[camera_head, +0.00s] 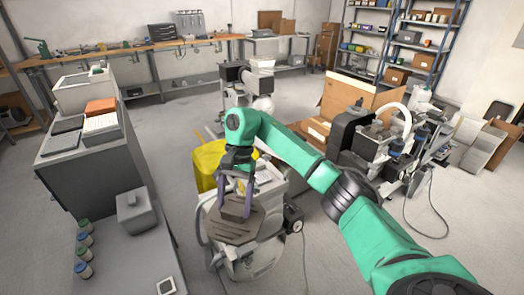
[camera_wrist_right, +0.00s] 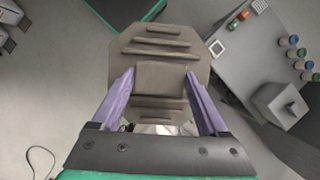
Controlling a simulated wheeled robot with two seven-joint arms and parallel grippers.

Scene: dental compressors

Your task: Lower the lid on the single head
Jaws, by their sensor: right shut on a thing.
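The lid (camera_head: 230,231) is a grey-brown, many-sided plate with raised ribs. It sits over the single-head compressor (camera_head: 256,264), whose pale body shows below and behind it. My right gripper (camera_head: 236,203) points down from above, its purple fingers on both sides of the lid's raised middle block. In the right wrist view the lid (camera_wrist_right: 160,46) fills the middle, with the gripper (camera_wrist_right: 160,76) closed on its block. Whether the lid touches the body below is hidden. My left gripper is in neither view.
A grey cabinet (camera_head: 95,165) with trays and a lower grey table (camera_head: 125,255) with jars and a box stand at left. A yellow bin (camera_head: 207,165) is behind the compressor. Another machine (camera_head: 385,140) and an open cardboard box (camera_head: 345,98) stand at right.

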